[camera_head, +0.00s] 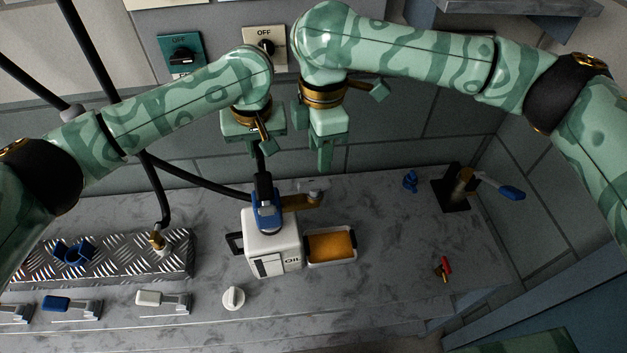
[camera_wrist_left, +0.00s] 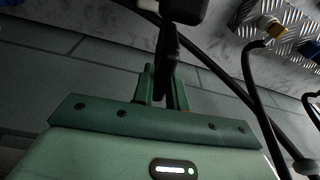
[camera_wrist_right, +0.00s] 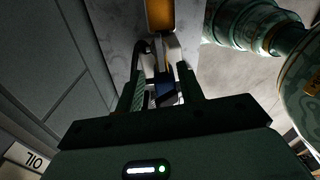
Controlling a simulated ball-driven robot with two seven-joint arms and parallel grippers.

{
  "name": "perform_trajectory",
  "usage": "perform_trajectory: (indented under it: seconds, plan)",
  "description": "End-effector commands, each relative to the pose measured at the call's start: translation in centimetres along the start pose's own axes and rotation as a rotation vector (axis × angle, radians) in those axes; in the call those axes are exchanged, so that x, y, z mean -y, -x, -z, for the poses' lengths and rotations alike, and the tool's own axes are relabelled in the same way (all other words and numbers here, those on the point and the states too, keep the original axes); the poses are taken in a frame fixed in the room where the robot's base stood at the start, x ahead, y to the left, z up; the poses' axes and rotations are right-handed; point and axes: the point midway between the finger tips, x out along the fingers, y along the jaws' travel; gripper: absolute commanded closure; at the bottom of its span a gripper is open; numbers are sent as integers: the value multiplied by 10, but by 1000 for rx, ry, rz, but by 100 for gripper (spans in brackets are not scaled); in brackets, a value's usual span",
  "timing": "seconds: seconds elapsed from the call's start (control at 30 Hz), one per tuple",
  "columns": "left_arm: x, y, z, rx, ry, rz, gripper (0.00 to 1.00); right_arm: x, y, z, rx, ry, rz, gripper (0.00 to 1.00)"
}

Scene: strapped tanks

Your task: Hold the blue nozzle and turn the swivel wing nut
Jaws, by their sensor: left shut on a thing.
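The blue nozzle (camera_head: 267,215) stands on top of the white oil can (camera_head: 262,245), with a black stem (camera_head: 263,186) rising from it. My left gripper (camera_head: 260,158) is shut on this stem from above; the left wrist view shows the black stem (camera_wrist_left: 166,65) between its fingers. A brass swivel piece (camera_head: 298,202) sticks out to the right of the nozzle, with a small greyish wing nut (camera_head: 314,196) at its end. My right gripper (camera_head: 324,165) points down above the wing nut, apart from it. Its fingers are open in the right wrist view (camera_wrist_right: 163,88).
A white tray with an orange sponge (camera_head: 331,245) sits right of the can. A metal tread plate (camera_head: 115,262) with a black hose stands at left. Lever clamps (camera_head: 160,300) and a white knob (camera_head: 233,298) line the front. A black stand with a blue lever (camera_head: 452,190) is at right.

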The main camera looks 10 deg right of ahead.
Motion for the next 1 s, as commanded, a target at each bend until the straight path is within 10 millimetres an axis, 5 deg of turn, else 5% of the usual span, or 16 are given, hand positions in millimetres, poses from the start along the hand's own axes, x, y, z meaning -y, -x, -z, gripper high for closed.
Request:
perform_trajectory:
  seconds: [0.03, 0.1, 0.53, 1.0]
  plan:
    - [0, -1, -1, 3, -1, 1, 100, 0, 0, 0, 0, 0, 0, 54]
    - [0, -1, -1, 3, -1, 1, 100, 0, 0, 0, 0, 0, 0, 37]
    - [0, -1, -1, 3, -1, 1, 100, 0, 2, 0, 0, 0, -1, 37]
    - [0, -1, -1, 2, -1, 1, 100, 1, 46, 1, 0, 0, -1, 37]
